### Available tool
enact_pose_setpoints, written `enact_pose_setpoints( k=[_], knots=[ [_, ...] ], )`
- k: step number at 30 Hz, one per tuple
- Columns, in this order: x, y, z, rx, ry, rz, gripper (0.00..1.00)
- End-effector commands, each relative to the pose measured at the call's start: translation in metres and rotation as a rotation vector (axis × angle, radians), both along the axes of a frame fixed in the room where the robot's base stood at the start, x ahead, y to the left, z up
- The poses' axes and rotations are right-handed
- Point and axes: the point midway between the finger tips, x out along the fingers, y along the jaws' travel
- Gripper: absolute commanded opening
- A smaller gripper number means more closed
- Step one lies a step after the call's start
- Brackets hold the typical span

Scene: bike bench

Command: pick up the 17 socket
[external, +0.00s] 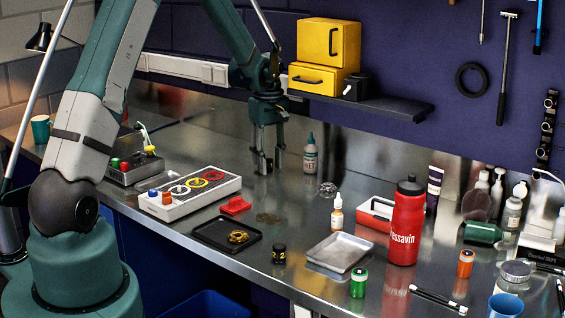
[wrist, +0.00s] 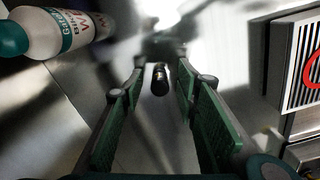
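My gripper (external: 268,168) points down over the bench toward its back, left of the wet lube bottle (external: 310,158). Its two green-padded fingers are spread apart, with nothing held between them. In the wrist view, a small dark cylinder (wrist: 160,80) with a bright, yellowish mark lies on the metal beyond the open fingertips (wrist: 160,82), about midway between them. It looks like a socket, but I cannot read a 17 on it. I cannot make it out in the external view.
The bottle (wrist: 58,32) is close at upper left in the wrist view. A white box with coloured rings (external: 190,192) stands left of my gripper. A black tray (external: 228,236), metal tray (external: 340,252) and red bottle (external: 406,222) are nearer the front. A black shelf (external: 385,105) is behind.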

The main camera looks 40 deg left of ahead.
Motion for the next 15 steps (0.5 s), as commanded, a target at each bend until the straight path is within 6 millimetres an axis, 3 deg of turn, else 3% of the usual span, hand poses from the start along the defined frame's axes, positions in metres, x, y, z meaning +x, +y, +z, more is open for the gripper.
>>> enact_pose_setpoints(
  k=[15],
  knots=[
    [0.0001,0.0,0.0,0.0,0.0,0.0,0.29]
  ],
)
